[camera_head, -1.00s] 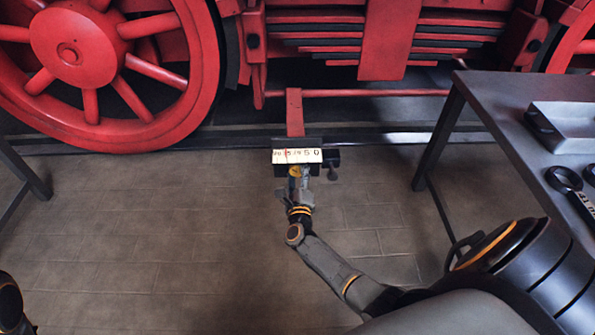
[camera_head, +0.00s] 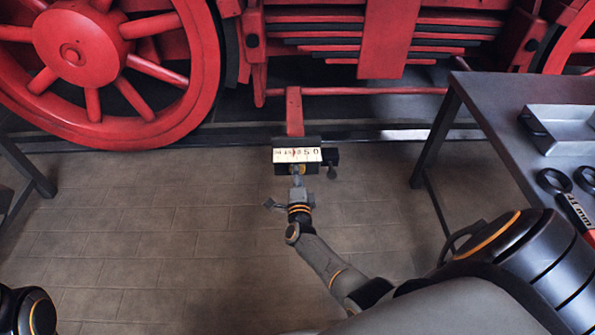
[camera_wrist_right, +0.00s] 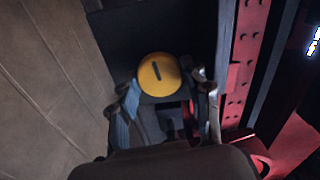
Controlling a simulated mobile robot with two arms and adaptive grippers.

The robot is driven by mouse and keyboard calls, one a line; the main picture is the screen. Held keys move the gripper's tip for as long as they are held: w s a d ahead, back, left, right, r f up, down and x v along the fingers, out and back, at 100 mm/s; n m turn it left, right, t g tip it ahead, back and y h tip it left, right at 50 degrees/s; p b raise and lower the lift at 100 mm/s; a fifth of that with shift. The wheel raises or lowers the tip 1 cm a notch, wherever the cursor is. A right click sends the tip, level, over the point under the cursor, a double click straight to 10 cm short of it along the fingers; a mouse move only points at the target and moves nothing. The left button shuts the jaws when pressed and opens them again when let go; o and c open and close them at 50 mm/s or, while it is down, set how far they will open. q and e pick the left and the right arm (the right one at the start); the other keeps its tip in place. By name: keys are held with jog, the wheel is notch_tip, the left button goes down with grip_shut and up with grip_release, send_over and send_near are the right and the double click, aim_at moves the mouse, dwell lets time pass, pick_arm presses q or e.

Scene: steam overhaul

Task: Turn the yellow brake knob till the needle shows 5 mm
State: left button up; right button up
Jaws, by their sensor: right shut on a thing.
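The yellow brake knob (camera_wrist_right: 158,75), round with a dark slot, sits between the two fingers of my right gripper (camera_wrist_right: 165,88) in the right wrist view. In the head view my right gripper (camera_head: 298,180) is at the front of the dark gauge box and mostly hides the knob (camera_head: 302,169). The gripper is shut on the knob. Above it, the white scale (camera_head: 309,155) has black numbers falling to 0 at the right. A thin red needle (camera_head: 293,154) stands left of the 5, around the 10; its exact reading is too small to tell. My left gripper is out of view.
A red locomotive wheel (camera_head: 72,50) and red springs and frame stand behind the gauge. The tiled floor (camera_head: 150,215) left of the gauge is clear.

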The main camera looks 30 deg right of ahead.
jog(key=shift+n, duration=0.3)
jog(key=o, duration=1.1)
jog(key=shift+o, duration=0.2)
jog(key=v, duration=0.8)
